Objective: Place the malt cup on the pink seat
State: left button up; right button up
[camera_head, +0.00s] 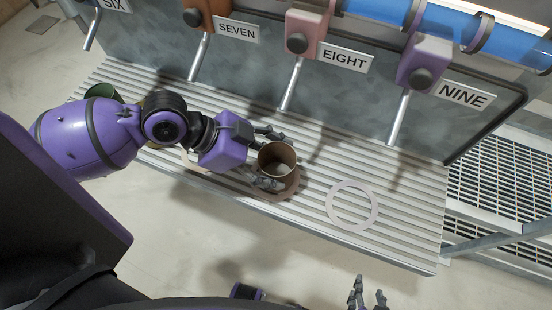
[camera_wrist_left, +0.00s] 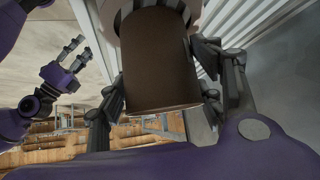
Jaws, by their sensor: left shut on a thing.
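The malt cup, a brown open-topped cup (camera_head: 277,158), is between the fingers of my left gripper (camera_head: 268,160), which is shut on it. The cup also fills the upper middle of the left wrist view (camera_wrist_left: 160,60), with a finger on each side. A dull pink ring (camera_head: 287,192), which looks like the pink seat, lies on the ribbed shelf under the cup and is partly hidden by it and the fingers. I cannot tell whether the cup touches the ring. My right gripper (camera_head: 369,293) is open and empty, in front of the shelf.
A pale ring (camera_head: 331,205) lies on the ribbed shelf (camera_head: 410,225) to the right, empty. Another pale ring is mostly hidden under my left arm. A green cup (camera_head: 103,91) stands at the far left. Levers marked SEVEN, EIGHT (camera_head: 291,84) and NINE (camera_head: 399,118) hang over the shelf.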

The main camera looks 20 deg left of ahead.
pick_arm(q)
jog(key=shift+w+r, duration=0.1)
jog(key=shift+a, duration=0.15)
pick_arm(e)
jog(key=shift+w+r, duration=0.15)
pick_arm(q)
jog(key=o, duration=1.3)
pick_arm(e)
jog(key=shift+s+f, duration=0.2)
jog(key=shift+s, duration=0.3)
jog(key=shift+a, duration=0.1)
pick_arm(q)
jog(key=shift+p+v, duration=1.2)
jog(key=shift+v, duration=4.8)
pick_arm(e)
jog(key=shift+w+r, duration=0.15)
jog(key=shift+r, duration=0.45)
jog(key=shift+w+r, duration=0.15)
jog(key=shift+r, duration=0.45)
